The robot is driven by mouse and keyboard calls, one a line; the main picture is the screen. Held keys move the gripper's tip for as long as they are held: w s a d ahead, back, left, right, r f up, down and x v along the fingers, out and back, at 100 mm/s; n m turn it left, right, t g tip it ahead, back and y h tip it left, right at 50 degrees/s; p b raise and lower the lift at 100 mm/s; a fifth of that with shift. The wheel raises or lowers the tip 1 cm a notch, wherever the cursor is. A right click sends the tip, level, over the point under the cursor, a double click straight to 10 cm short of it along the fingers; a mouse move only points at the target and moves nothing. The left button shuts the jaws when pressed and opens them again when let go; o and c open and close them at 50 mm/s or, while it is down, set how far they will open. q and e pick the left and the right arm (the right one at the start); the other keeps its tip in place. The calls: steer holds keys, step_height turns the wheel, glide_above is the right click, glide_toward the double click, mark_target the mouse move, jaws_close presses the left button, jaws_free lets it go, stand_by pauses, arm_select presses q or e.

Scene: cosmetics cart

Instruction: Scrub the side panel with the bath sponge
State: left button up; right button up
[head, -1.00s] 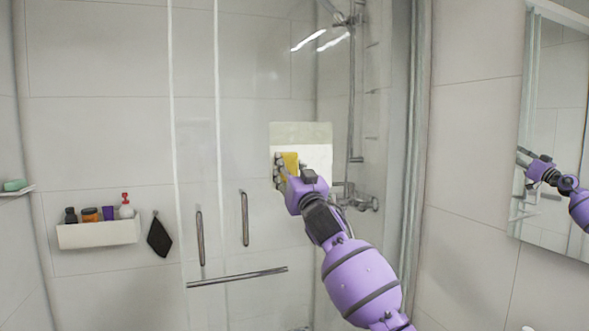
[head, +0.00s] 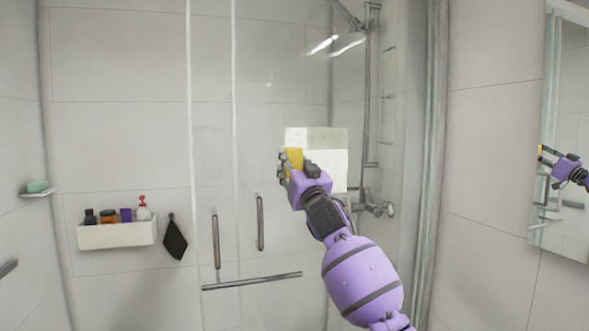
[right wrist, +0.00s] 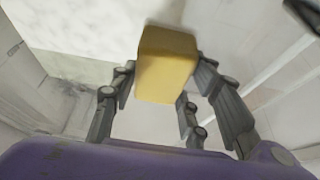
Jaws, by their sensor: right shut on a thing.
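The bath sponge (head: 293,159) is a yellow block. My right gripper (head: 287,167) is shut on it and holds it up at the left edge of a square patch (head: 328,162) on the clear glass side panel (head: 275,105). The patch is grey-green along the top right and paler at the top left and below. In the right wrist view the sponge (right wrist: 168,62) sits between the fingers (right wrist: 165,92), its far end over or beside the patch's edge. I cannot tell if it touches the glass. My left gripper is not in view.
Two upright handles (head: 260,222) and a horizontal bar (head: 252,281) are on the glass below. A white shelf box (head: 117,236) with bottles and a hanging dark cloth (head: 175,238) are at left. A shower rail (head: 367,90) stands behind; a mirror (head: 565,130) is at right.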

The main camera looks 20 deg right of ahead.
steer(key=shift+w+d+f, duration=0.1)
steer(key=shift+w+d, duration=0.1)
steer(key=shift+d, duration=4.2)
steer(key=shift+w+d, duration=0.15)
steer(key=shift+d, duration=4.2)
steer(key=shift+a+r, duration=0.1)
steer(key=shift+r, duration=1.3)
steer(key=shift+a+f, duration=0.2)
steer(key=shift+a, duration=2.5)
steer(key=shift+s+a+r, duration=0.1)
steer(key=shift+s+a, duration=0.1)
steer(key=shift+a, duration=2.85)
steer(key=shift+s+a, duration=0.15)
steer(key=shift+a, duration=2.85)
steer(key=shift+r, duration=1.3)
steer(key=shift+w+d+f, duration=0.1)
steer(key=shift+d, duration=1.8)
steer(key=shift+w+d+f, duration=0.1)
steer(key=shift+d, duration=1.75)
